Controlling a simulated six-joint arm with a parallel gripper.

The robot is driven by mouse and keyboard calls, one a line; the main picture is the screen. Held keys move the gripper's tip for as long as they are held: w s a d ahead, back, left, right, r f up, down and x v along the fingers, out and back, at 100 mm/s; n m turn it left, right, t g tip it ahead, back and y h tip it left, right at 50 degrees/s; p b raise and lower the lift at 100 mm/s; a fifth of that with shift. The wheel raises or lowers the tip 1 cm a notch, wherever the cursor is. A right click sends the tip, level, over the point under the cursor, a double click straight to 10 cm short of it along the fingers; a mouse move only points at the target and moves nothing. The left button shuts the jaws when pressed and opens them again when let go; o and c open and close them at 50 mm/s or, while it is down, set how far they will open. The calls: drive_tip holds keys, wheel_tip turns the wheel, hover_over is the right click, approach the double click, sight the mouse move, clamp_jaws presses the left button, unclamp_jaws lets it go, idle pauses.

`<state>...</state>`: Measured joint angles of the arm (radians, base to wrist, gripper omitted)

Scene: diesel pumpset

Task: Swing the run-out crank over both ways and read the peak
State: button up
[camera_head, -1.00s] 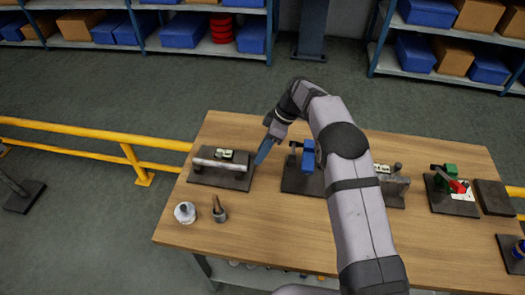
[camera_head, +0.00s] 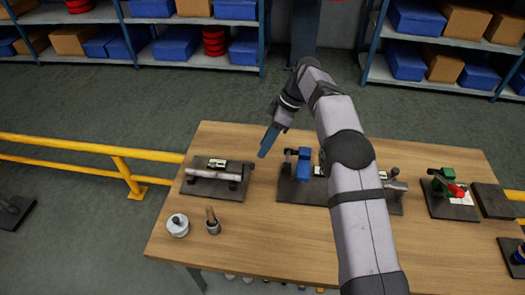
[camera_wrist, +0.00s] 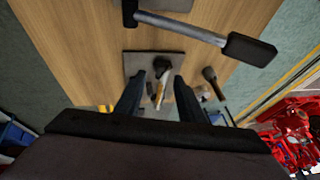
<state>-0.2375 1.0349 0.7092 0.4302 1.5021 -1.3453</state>
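My gripper (camera_head: 266,153) is above the table, between the left fixture and the blue-block fixture. In the wrist view its two dark fingers (camera_wrist: 157,98) are apart with nothing held between them. The left fixture (camera_head: 214,176) carries a light horizontal bar and a small readout (camera_head: 217,163) on a dark plate; its digits are too small to read. The blue-block fixture (camera_head: 304,165) stands right of it, beside another readout (camera_head: 320,171). The wrist view shows a metal lever with a black handle (camera_wrist: 250,48); I cannot tell which fixture it belongs to, or whether it is the crank.
A white round pot (camera_head: 178,226) and a dark cup with a brush-like tool (camera_head: 212,224) stand front left. A green fixture with a red handle (camera_head: 447,186) and a dark pad (camera_head: 492,200) are at right. My arm covers part of the table.

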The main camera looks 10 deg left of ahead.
idle(0.3)
drive_tip(key=s+a+r+t+b, duration=0.1)
drive_tip(key=s+r, duration=0.2)
drive_tip(key=r, duration=0.2)
drive_tip(key=s+a+r+b, duration=0.1)
drive_tip(key=s+r, duration=0.2)
drive_tip(key=r, duration=0.2)
drive_tip(key=n+t, duration=0.1)
drive_tip(key=t, duration=0.3)
approach(253, 165)
drive_tip(key=shift+p+x, duration=1.45)
drive_tip(key=shift+x, duration=2.7)
drive_tip(key=shift+d, duration=0.1)
